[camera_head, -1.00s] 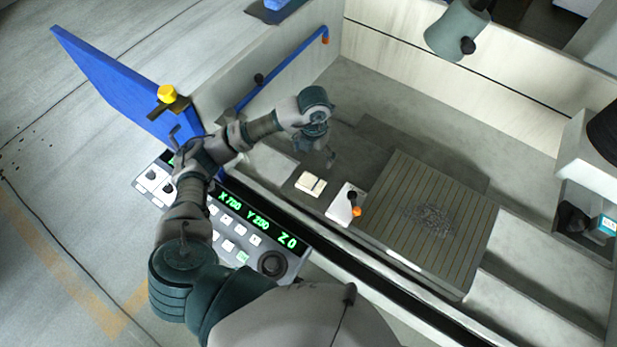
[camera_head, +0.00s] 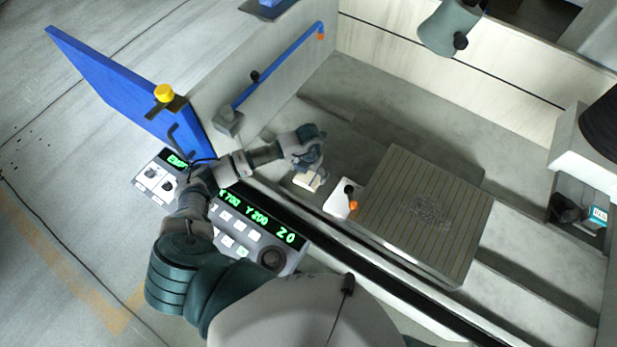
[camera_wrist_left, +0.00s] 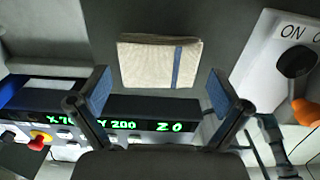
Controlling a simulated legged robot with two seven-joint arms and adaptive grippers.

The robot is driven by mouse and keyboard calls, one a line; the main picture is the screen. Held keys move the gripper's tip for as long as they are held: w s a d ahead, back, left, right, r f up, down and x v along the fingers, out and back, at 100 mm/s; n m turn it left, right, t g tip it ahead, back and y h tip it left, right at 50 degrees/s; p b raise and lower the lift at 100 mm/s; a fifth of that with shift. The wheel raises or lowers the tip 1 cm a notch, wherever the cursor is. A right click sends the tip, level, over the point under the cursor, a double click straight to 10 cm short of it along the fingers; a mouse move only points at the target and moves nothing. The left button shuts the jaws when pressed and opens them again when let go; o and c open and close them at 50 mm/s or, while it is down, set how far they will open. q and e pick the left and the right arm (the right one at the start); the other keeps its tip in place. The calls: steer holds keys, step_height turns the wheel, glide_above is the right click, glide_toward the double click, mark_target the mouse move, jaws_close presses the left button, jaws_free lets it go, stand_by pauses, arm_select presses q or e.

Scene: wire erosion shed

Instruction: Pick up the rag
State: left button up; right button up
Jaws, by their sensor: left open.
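The rag (camera_wrist_left: 150,64) is a folded cream cloth with a blue stripe near its right end. It lies on a dark grey flat surface in the left wrist view. It also shows in the head view (camera_head: 306,182), partly covered by my left gripper. My left gripper (camera_wrist_left: 157,92) is open, with its blue-padded fingertips apart on either side of the rag's near edge. It appears above the rag, and nothing is between the fingers. I cannot tell the exact height gap. My right gripper is not in view.
A white switch box (camera_head: 341,200) with a black knob and orange lever stands right of the rag. A slotted plate (camera_head: 415,215) lies further right. A control panel (camera_head: 225,215) with green digits is on the near side. A blue panel (camera_head: 125,90) stands at left.

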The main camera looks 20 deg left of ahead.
arm_select(q)
steer(key=shift+f, duration=1.2)
steer(key=shift+a, duration=0.1)
steer(key=c, duration=0.7)
steer(key=shift+r, duration=0.1)
steer(key=shift+r, duration=0.5)
step_height(320, 180, up, 2)
steer(key=shift+r+b, duration=0.1)
steer(key=shift+b, duration=0.35)
steer(key=s+d+r+b, duration=0.1)
steer(key=s+d, duration=0.1)
steer(key=s, duration=0.5)
steer(key=s+d+b, duration=0.1)
steer(key=s+d, duration=0.1)
steer(key=s, duration=0.6)
steer(key=shift+s+d+r, duration=0.2)
steer(key=shift+d+r, duration=0.15)
